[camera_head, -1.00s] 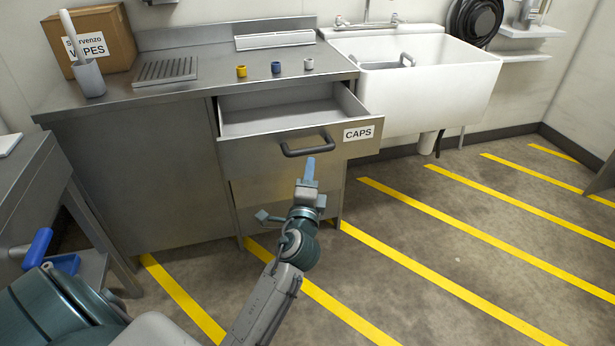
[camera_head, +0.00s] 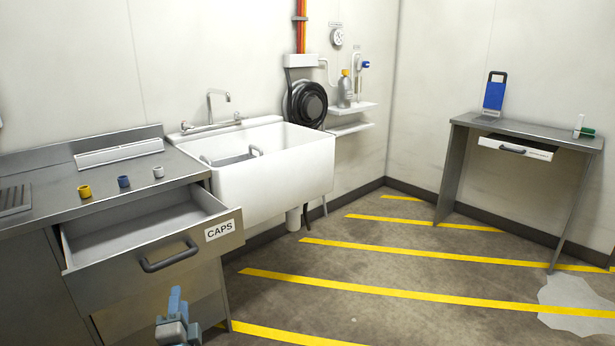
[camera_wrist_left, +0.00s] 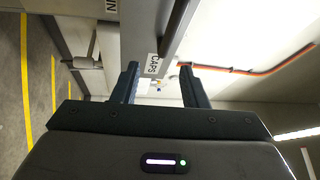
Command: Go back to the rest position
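My left gripper (camera_head: 175,302) shows at the bottom of the head view, in front of and below the open drawer. In the left wrist view its two fingers (camera_wrist_left: 158,75) stand apart with nothing between them. The drawer (camera_head: 150,262) marked CAPS is pulled out, and its visible inside is empty. Its label (camera_wrist_left: 152,65) shows beyond the fingers in the wrist view. My right gripper is in neither view.
A yellow cap (camera_head: 84,191), a blue cap (camera_head: 124,182) and a white cap (camera_head: 158,172) stand on the steel counter (camera_head: 50,205). A white sink (camera_head: 275,180) adjoins it. A side table (camera_head: 540,131) stands at right.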

